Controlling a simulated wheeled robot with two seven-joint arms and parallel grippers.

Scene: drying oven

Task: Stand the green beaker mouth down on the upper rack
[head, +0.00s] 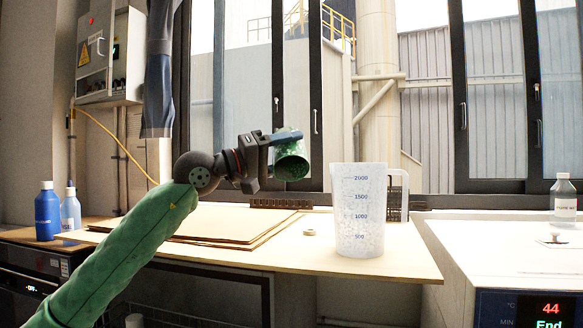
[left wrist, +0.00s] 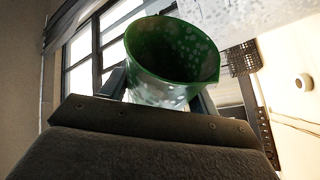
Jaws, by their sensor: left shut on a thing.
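My left gripper (head: 279,146) is shut on the green beaker (head: 291,165) and holds it in the air in front of the window, above the back of the table. The beaker is speckled green and tilted, its dark open mouth facing down and toward the head camera. In the left wrist view the beaker (left wrist: 165,88) sits between the fingers, and I see into its green inside; it looks empty. The upper rack does not show in either view. My right gripper is not in view.
A large clear measuring jug (head: 360,215) stands on the wooden table (head: 400,262), right of the held beaker. Flat boards (head: 215,228) lie at left. A white unit (head: 500,250) at right has a display reading 44 and End.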

